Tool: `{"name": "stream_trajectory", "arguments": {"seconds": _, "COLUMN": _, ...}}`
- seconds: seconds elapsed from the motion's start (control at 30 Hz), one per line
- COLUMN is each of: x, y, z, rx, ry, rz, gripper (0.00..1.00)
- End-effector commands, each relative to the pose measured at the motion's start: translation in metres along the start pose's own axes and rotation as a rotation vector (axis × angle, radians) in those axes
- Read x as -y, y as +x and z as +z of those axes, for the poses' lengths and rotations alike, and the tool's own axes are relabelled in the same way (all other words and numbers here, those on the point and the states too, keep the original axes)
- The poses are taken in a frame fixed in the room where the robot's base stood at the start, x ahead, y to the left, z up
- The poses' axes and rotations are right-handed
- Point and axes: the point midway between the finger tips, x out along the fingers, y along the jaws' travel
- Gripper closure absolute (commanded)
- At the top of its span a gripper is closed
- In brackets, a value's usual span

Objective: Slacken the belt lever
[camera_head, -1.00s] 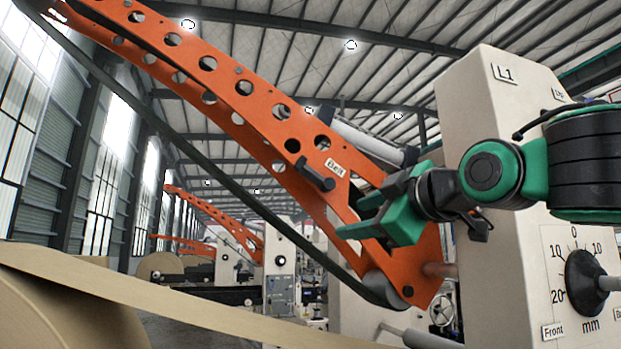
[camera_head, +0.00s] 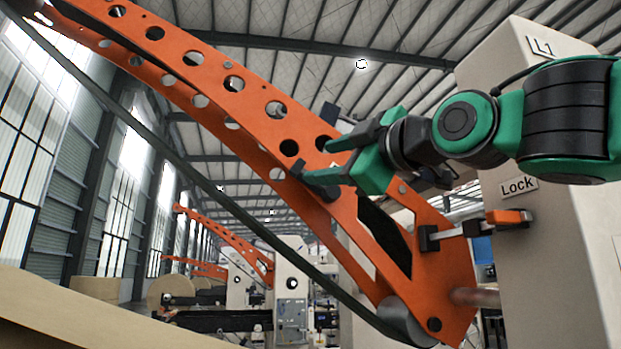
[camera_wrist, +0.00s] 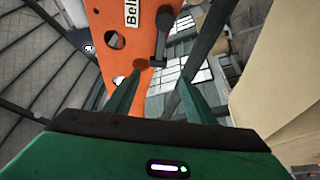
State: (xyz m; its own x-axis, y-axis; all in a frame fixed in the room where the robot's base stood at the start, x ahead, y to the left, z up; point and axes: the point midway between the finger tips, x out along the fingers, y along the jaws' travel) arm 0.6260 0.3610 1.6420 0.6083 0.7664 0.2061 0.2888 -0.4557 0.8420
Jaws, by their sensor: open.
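The belt lever is a short black handle on the perforated orange arm (camera_head: 230,85). In the head view its end (camera_head: 298,164) shows just left of my gripper (camera_head: 318,163), whose fingers partly hide the rest. In the wrist view the belt lever (camera_wrist: 161,38) stands beside the white "Belt" label (camera_wrist: 131,12). My green gripper also shows there (camera_wrist: 160,78), open, its two fingers apart and pointing toward the lever. The lever appears between and beyond the fingertips. I cannot tell whether a finger touches it.
A second lever with an orange grip (camera_head: 508,217) sits below a "Lock" label (camera_head: 518,187) on the beige housing (camera_head: 555,265). A dark belt (camera_head: 240,215) runs below the orange arm. Brown paper (camera_head: 60,312) lies at the lower left.

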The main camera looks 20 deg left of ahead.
Motion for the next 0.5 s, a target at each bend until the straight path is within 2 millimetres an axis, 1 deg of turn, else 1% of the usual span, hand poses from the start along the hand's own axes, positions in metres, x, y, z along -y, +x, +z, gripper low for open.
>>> {"name": "stream_trajectory", "arguments": {"seconds": 0.2, "x": -0.004, "y": 0.032, "z": 0.008, "rx": 0.011, "ry": -0.002, "rz": 0.004, "gripper": 0.5}}
{"name": "stream_trajectory", "arguments": {"seconds": 0.5, "x": -0.006, "y": 0.074, "z": 0.01, "rx": 0.013, "ry": -0.003, "rz": 0.007, "gripper": 0.5}}
